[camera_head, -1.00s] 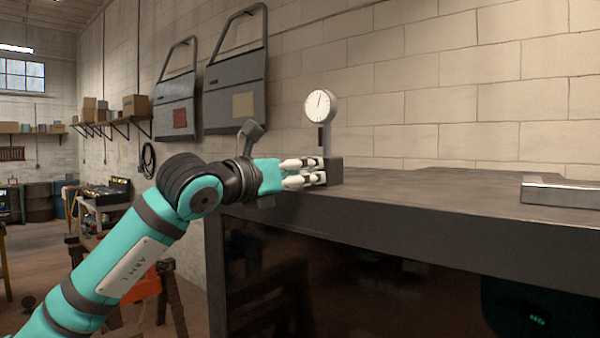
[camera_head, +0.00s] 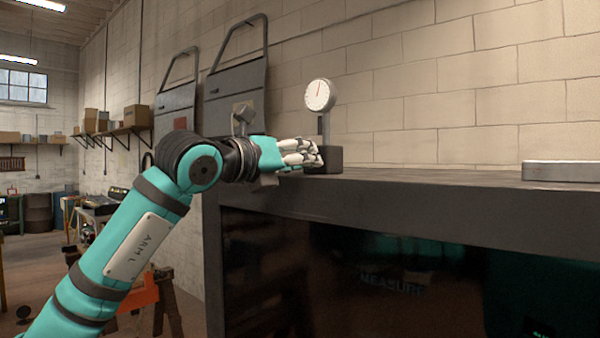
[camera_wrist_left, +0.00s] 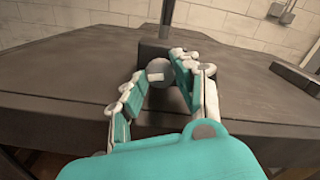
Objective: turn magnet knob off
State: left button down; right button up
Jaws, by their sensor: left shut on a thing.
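The magnet base (camera_head: 329,158) is a dark block near the left end of the bench top, with an upright post and a round white dial gauge (camera_head: 320,95) above it. My left gripper (camera_head: 318,155) is at the block's left side, its fingers closed in. In the left wrist view the round grey knob (camera_wrist_left: 159,71), with a pale mark, sits between the fingers of my left gripper (camera_wrist_left: 165,82), in front of the dark block (camera_wrist_left: 152,50). The fingers hide the knob in the head view. My right gripper is not in view.
The dark bench top (camera_head: 430,181) is mostly clear. A flat grey metal piece (camera_head: 560,171) lies at its right. A block wall stands behind, with two grey door frames (camera_head: 236,90) hanging on it.

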pick_arm(q)
jog(key=c, duration=1)
grip_release()
jog(key=v, duration=1.2)
